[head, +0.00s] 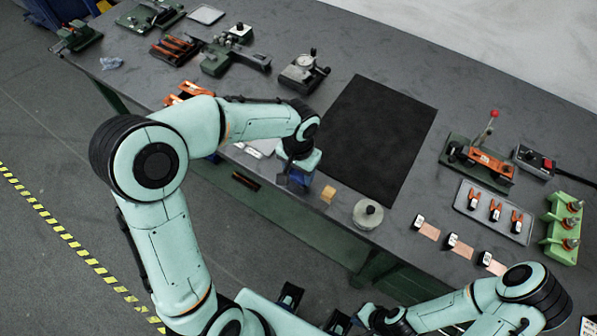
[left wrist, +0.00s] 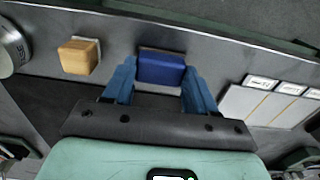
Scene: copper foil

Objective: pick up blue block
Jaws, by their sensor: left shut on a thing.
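The blue block (left wrist: 161,68) shows in the left wrist view between the two blue fingers of my left gripper (left wrist: 160,88). The gripper is shut on it, close to the table's front edge. In the head view my left gripper (head: 294,180) points down at that edge, and I cannot make out the block there, as the gripper and wrist cover it. Whether the block touches the table is unclear. My right gripper (head: 345,320) is at the bottom of the head view, away from the table top, and its fingers are too unclear to read.
A wooden block (head: 328,194) stands right of my left gripper, with a round metal weight (head: 368,213) beyond it. A black mat (head: 375,135) lies behind them. White cards (left wrist: 268,103) lie on the other side. Copper foil strips (head: 461,247) line the right front edge.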

